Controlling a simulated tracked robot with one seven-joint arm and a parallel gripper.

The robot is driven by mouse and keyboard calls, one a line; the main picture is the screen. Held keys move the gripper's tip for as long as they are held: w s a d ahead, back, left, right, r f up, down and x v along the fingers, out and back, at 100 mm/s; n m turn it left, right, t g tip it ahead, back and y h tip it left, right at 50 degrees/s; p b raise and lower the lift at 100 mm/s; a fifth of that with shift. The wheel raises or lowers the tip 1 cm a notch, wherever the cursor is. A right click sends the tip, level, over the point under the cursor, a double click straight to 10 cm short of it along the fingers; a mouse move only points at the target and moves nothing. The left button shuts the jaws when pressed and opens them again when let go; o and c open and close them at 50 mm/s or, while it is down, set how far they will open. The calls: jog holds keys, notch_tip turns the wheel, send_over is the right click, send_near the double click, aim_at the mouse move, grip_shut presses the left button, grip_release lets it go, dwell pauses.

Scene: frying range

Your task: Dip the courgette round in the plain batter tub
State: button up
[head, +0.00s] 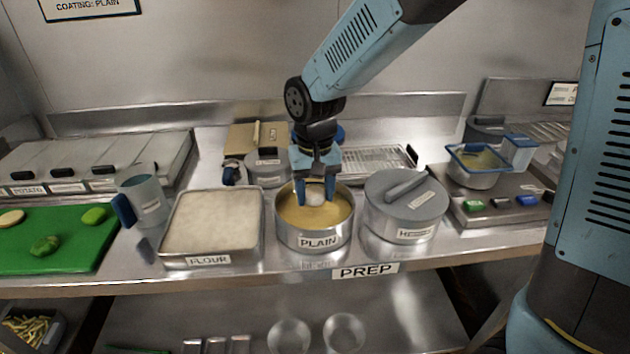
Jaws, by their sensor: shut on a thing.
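The plain batter tub (318,242), a round steel tub labelled PLAIN, stands open at the middle front of the prep counter with yellow batter in it. My gripper (315,201) points down over the tub, its blue fingers shut on a pale, whitish round (315,191). The colour fits a floured courgette round, but it is small and partly hidden by the fingers. The round is inside the tub's outline, at or just above the batter; I cannot tell whether it touches. Two green pieces, one of them here (45,245), lie on the green board (75,262).
An open flour tray (210,260) stands left of the tub, and a lidded pot (404,225) close on its right. A lidded tin (267,168) and wire rack (378,166) are behind. A grey-blue jug (148,200) stands near the board. A wall sign (88,7) reads COATING: PLAIN.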

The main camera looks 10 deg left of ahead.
aim_at(315, 225)
jog(key=shift+f, duration=3.2)
jog(key=shift+a, duration=0.1)
jog(key=shift+a, duration=0.2)
jog(key=shift+d, duration=0.6)
jog(key=shift+a, duration=0.6)
jog(key=shift+d, duration=0.3)
jog(key=shift+r, duration=5.2)
